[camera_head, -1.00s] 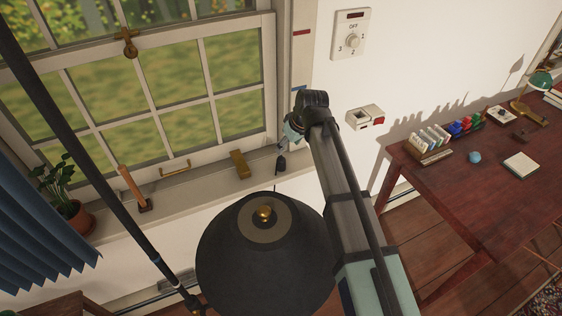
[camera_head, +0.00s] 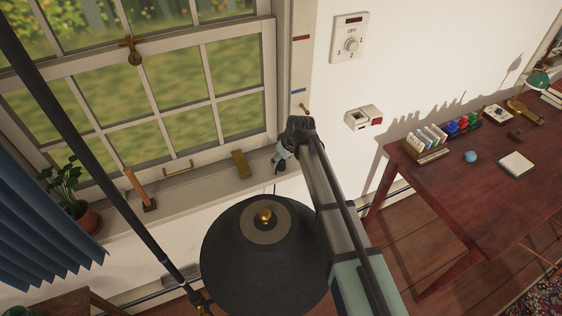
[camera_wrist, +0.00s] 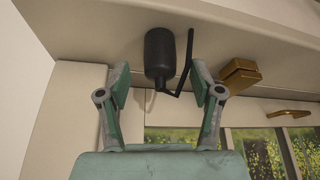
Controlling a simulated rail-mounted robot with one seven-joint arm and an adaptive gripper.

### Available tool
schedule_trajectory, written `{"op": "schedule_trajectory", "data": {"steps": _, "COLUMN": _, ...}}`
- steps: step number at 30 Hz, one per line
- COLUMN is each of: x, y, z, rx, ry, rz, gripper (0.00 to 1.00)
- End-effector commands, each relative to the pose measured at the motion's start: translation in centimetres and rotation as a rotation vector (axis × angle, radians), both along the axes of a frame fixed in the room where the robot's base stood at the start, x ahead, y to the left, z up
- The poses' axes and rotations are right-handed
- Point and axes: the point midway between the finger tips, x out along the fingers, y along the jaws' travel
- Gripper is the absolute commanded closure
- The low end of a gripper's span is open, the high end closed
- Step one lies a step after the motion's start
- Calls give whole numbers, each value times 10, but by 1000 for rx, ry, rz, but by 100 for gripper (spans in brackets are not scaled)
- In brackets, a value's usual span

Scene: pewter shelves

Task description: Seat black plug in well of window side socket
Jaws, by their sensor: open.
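The black plug (camera_wrist: 159,52) is at the window sill, with a thin dark cord or prong bent beside it in the wrist view. My gripper (camera_wrist: 159,82) is open, its fingers on either side of the plug's lower part in that picture, with visible gaps. Whether either finger touches it is unclear. In the head view my gripper (camera_head: 279,158) is at the sill's right end and mostly hides the plug. The white wall socket (camera_head: 357,119), with a square well and a red switch, is on the wall right of the window. Its well looks empty.
A brass block (camera_head: 241,164) stands on the sill close left of my gripper. A black lamp shade (camera_head: 262,255) fills the front below my arm. A rotary dial (camera_head: 350,40) is above the socket. A red-brown desk (camera_head: 455,205) stands at right.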

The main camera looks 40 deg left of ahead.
Motion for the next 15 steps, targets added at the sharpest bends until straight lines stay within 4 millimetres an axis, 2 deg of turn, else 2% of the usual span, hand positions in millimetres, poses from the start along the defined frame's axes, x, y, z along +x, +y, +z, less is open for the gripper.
{"op": "schedule_trajectory", "data": {"steps": 8, "x": 0, "y": 1, "z": -3, "rx": 0, "ry": 0, "rz": 0, "gripper": 35}}
{"op": "schedule_trajectory", "data": {"steps": 9, "x": 0, "y": 1, "z": -3, "rx": 0, "ry": 0, "rz": 0, "gripper": 42}}
{"op": "schedule_trajectory", "data": {"steps": 14, "x": 0, "y": 1, "z": -3, "rx": 0, "ry": 0, "rz": 0, "gripper": 98}}
{"op": "schedule_trajectory", "data": {"steps": 15, "x": 0, "y": 1, "z": -3, "rx": 0, "ry": 0, "rz": 0, "gripper": 99}}
